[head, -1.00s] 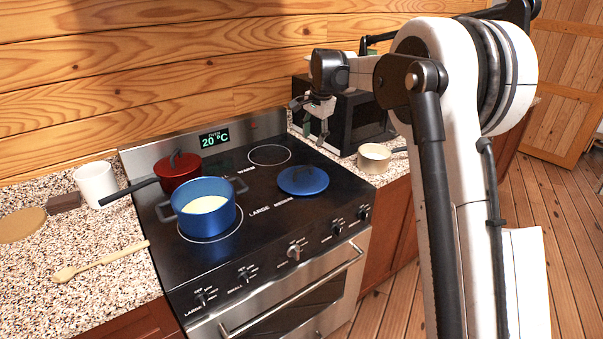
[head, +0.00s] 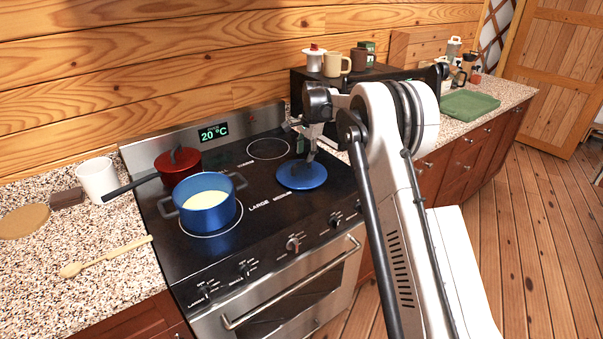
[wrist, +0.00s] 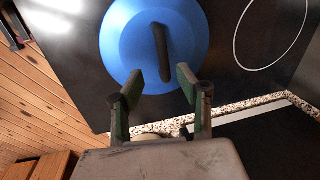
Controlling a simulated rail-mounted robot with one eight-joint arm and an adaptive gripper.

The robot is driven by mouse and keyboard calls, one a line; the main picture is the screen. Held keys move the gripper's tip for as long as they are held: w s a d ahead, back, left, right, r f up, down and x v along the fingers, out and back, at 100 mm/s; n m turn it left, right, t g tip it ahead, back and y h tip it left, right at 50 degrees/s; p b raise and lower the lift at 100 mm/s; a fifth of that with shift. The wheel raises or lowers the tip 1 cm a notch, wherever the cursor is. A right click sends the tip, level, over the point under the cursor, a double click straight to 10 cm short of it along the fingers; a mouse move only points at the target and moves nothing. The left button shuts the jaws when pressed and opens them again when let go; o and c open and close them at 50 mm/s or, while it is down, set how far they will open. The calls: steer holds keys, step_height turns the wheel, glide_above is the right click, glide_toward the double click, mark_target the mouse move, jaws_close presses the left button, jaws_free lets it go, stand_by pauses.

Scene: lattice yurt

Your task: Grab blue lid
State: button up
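The blue lid (head: 302,175) lies on the black stovetop, right of the blue pot (head: 204,203). In the wrist view the lid (wrist: 125,45) is a blue disc with a dark bar handle (wrist: 161,52). My gripper (head: 310,157) is over the lid in the head view. In the wrist view my gripper (wrist: 160,82) is open, its two green-padded fingers apart at the lid's near edge. The handle lies just beyond the fingertips, roughly in line with the gap, and nothing is between them. I cannot tell the exact height above the lid.
The blue pot holds pale liquid on the front-left burner. A black microwave (head: 345,95) with mugs on top is right of the stove. A wooden spoon (head: 105,257) lies on the left counter.

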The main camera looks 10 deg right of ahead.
mark_target(302, 163)
steer(key=f, duration=0.1)
steer(key=w+f+p, duration=0.1)
steer(key=f, duration=0.1)
steer(key=a+f, duration=0.1)
steer(key=shift+w+f, duration=0.15)
steer(key=shift+f, duration=0.15)
steer(key=shift+w+f, duration=0.1)
steer(key=shift+f, duration=0.45)
steer(key=shift+c, duration=0.5)
jaws_close()
